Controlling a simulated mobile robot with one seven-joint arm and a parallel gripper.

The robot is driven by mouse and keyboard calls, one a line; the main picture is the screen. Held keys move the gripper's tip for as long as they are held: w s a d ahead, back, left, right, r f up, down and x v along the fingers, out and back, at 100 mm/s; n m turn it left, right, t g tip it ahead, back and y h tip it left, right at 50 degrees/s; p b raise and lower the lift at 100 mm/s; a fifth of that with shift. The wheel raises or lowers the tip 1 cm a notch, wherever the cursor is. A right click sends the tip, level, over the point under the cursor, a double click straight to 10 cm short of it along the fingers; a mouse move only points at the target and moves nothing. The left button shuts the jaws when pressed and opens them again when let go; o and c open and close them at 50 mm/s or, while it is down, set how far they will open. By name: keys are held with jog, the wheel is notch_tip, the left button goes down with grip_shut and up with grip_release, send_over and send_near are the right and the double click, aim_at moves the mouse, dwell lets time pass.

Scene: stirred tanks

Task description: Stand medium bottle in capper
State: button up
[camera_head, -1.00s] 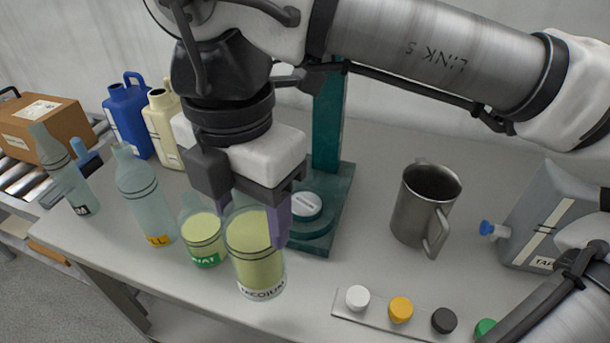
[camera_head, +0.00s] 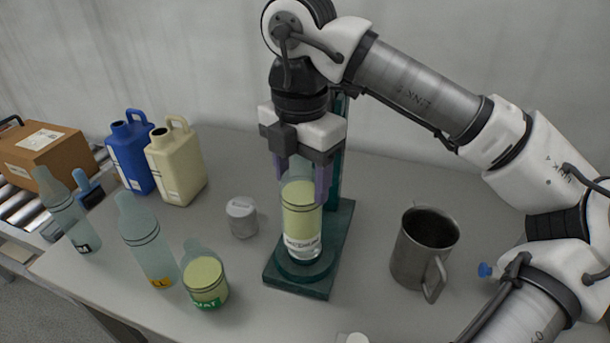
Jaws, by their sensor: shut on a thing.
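The medium bottle (camera_head: 302,213) is clear with yellow-green liquid and a label reading MEDIUM. It is upright over the round seat of the dark green capper (camera_head: 336,240). My gripper (camera_head: 303,178) comes from above and is shut on the bottle's upper part, with a purple finger on each side. The bottle's base overlaps the seat in the picture; I cannot tell whether it touches. The capper's column is partly hidden behind my gripper and the bottle.
A small grey-white cylinder (camera_head: 242,217) stands left of the capper. A smaller bottle of yellow-green liquid (camera_head: 205,280) and two pale empty-looking bottles (camera_head: 148,240) (camera_head: 68,212) stand left. Blue (camera_head: 131,152) and cream jugs (camera_head: 177,163) are behind. A steel mug (camera_head: 423,250) stands right.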

jog(key=shift+w+d+r, duration=0.15)
jog(key=shift+w+d, duration=0.05)
jog(key=shift+w, duration=0.45)
jog(key=f, duration=0.1)
jog(key=f+p, duration=0.1)
jog(key=f, duration=0.1)
jog(key=shift+w+d+p, duration=0.1)
jog(key=shift+w+p, duration=0.15)
jog(key=shift+p, duration=0.05)
jog(key=shift+f, duration=0.4)
jog(key=shift+f+b, duration=0.25)
jog(key=shift+b, duration=0.05)
jog(key=o, duration=1.6)
jog(key=shift+r, duration=0.1)
jog(key=shift+r+p, duration=0.3)
jog(key=shift+p, duration=0.1)
notch_tip(320, 180, up, 12)
jog(key=shift+f+b, duration=0.1)
jog(key=shift+b, duration=0.65)
